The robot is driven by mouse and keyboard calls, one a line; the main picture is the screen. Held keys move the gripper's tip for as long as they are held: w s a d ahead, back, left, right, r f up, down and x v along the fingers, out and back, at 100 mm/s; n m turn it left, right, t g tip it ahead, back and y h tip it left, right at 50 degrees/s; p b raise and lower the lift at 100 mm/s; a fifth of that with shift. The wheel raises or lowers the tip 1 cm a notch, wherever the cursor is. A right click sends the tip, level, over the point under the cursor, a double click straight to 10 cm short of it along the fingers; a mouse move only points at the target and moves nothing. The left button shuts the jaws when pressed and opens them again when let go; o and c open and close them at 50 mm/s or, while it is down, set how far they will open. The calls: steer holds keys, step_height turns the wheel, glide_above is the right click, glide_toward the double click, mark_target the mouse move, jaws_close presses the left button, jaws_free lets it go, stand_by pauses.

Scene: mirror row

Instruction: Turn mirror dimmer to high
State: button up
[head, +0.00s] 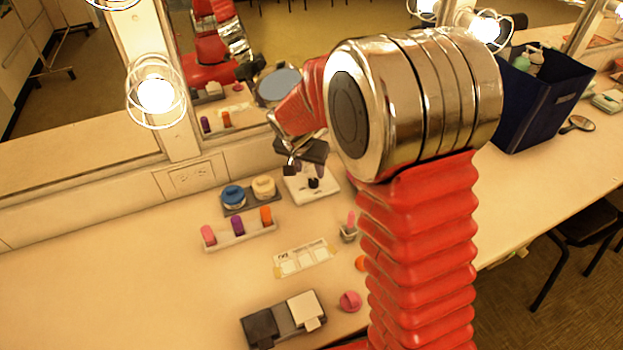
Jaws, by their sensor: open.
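The mirror dimmer appears to be the white plate (322,192) with a small black knob (314,183), lying on the counter near the mirror's foot. Any marks on it are too small to read, so its setting cannot be told. My gripper (304,171) is open just above the plate's far side, with its dark fingers apart and pointing down. It hides part of the plate. Whether a finger touches the knob cannot be told.
Blue and cream round pots (233,196) sit left of the plate, with a rack of coloured tubes (240,237) nearer. A small cup (348,232), a label card (305,258) and a two-lidded case (284,321) lie nearer. A navy bin (540,105) stands right. The left counter is clear.

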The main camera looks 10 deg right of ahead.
mark_target(314, 181)
steer(key=shift+x, duration=3.95)
